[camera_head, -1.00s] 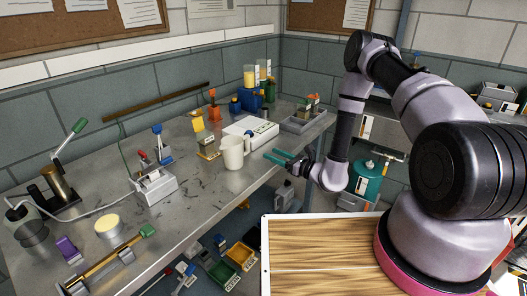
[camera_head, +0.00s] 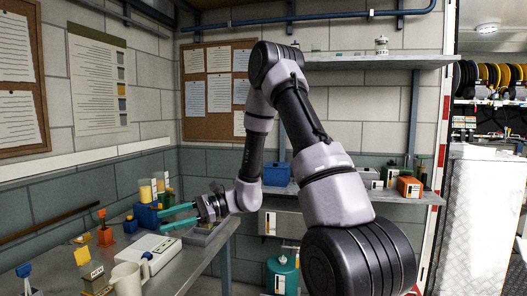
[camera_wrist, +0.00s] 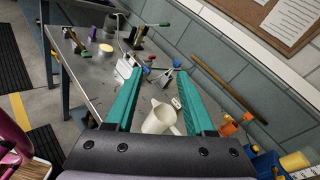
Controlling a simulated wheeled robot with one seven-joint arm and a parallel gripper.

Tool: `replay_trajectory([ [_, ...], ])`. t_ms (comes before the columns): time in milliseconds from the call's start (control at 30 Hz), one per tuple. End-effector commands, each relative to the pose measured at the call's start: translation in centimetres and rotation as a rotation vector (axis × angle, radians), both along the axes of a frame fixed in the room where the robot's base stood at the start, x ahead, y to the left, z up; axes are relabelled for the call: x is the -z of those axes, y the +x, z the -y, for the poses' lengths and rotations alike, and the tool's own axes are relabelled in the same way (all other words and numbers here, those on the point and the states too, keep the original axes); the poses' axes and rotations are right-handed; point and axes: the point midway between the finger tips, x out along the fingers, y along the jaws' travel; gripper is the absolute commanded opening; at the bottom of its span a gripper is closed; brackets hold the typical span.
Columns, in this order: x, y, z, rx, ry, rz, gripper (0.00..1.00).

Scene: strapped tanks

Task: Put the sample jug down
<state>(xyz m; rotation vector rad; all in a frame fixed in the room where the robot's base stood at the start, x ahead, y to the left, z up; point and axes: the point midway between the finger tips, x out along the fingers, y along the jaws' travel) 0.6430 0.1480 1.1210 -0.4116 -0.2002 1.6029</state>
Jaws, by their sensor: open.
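The white sample jug (camera_head: 128,279) stands upright on the grey workbench (camera_head: 188,273), near its front edge. Its lower part is cut off by the bottom of the head view. In the wrist view the jug (camera_wrist: 158,121) shows below and between the green fingers, with its handle towards the right. My gripper (camera_head: 166,217) is open and empty, apart from the jug, above the bench at its far end. Its two green fingers (camera_wrist: 159,73) are spread wide in the wrist view.
A white box (camera_head: 151,252) lies behind the jug. A blue holder with yellow-filled containers (camera_head: 147,215) stands near my gripper. An orange block (camera_head: 105,236) stands by the wall. A teal canister (camera_head: 283,275) is right of the bench.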

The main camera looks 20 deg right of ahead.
Motion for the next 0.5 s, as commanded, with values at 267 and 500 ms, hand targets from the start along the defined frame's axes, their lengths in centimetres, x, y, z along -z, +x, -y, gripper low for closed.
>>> replay_trajectory([
  [267,-7.3,-6.7,3.4,-0.228,-0.326,0.29,0.54],
  [500,-11.3,-11.2,8.3,-0.316,-0.657,0.553,0.54],
])
